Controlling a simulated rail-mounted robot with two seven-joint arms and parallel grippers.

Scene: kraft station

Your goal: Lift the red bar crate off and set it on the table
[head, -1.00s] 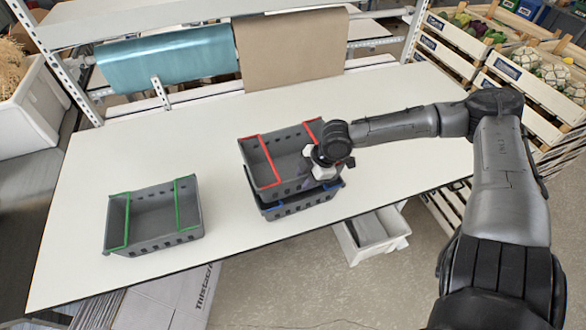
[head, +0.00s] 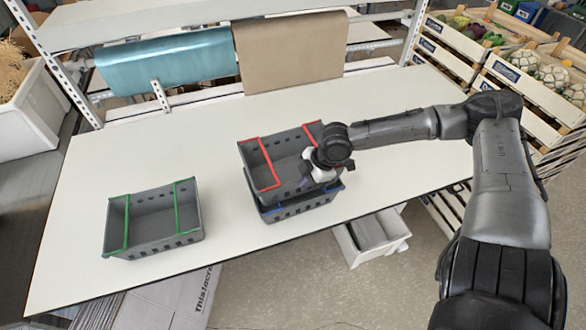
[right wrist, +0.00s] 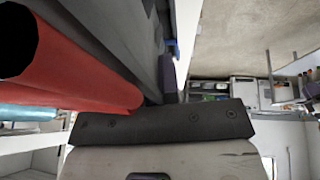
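The red bar crate (head: 285,186) is a grey basket with two red bars. It sits on top of, or barely above, the grey blue bar crate (head: 300,208) on the table, slightly out of line with it. My right gripper (head: 318,172) is at the right wall of the red bar crate and appears shut on its rim. In the right wrist view, a red bar (right wrist: 75,65) and the grey crate wall fill the upper left, close against my gripper (right wrist: 168,85). The fingertips are mostly hidden. My left gripper is not in view.
A grey crate with green bars (head: 152,222) stands on the white table (head: 100,165) to the left. Clear table lies between the crates and behind them. A shelf with blue and brown rolls (head: 290,50) borders the back. A white bin (head: 370,238) is below the front edge.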

